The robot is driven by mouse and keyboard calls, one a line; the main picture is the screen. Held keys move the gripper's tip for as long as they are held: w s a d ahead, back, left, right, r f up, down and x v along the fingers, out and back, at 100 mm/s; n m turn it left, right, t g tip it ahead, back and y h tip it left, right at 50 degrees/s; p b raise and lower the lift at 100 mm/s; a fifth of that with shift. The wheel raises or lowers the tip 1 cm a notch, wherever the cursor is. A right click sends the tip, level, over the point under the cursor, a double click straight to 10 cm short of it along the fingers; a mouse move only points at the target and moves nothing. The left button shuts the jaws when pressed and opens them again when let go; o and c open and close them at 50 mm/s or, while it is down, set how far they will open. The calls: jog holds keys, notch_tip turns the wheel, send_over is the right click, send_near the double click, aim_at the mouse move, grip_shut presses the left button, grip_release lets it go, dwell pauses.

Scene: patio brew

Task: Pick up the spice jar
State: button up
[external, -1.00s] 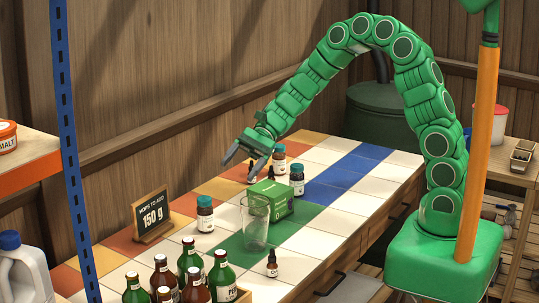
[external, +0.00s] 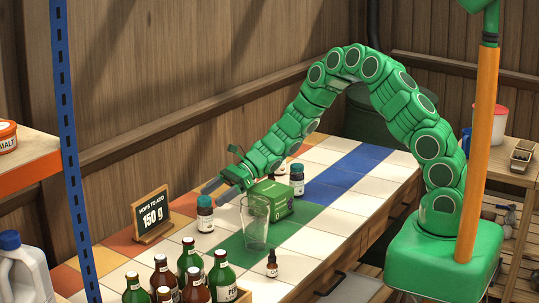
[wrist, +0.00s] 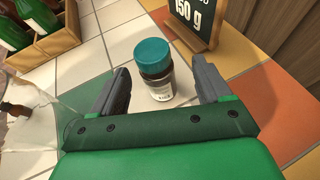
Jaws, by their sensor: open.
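A spice jar (external: 205,213) with a teal lid and dark glass stands upright on the tiles, in front of the sign. In the wrist view the jar (wrist: 154,72) stands just beyond and between the two fingers of my gripper (wrist: 158,92). My gripper (external: 213,190) is open and empty, just above and behind the jar in the external view. Similar teal-lidded jars stand farther along the counter, one of them (external: 297,179) beside the green box; another is partly hidden by my arm.
A clear glass (external: 255,222) and a green box (external: 272,197) stand right of the jar. A "150 g" sign (external: 151,217) stands close on its left. A dropper bottle (external: 272,263) and several crated bottles (external: 188,260) are nearer the front. White tiles around the jar are bare.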

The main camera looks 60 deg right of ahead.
aim_at(199, 206)
jog(key=x, duration=0.5)
jog(key=shift+s+a+r, duration=0.25)
jog(key=shift+s+a, duration=0.05)
jog(key=shift+a, duration=0.1)
jog(key=shift+w+a+f, duration=0.25)
jog(key=shift+a+f, duration=0.05)
jog(key=shift+a, duration=0.3)
jog(key=shift+r, duration=0.1)
jog(key=c, duration=1.2)
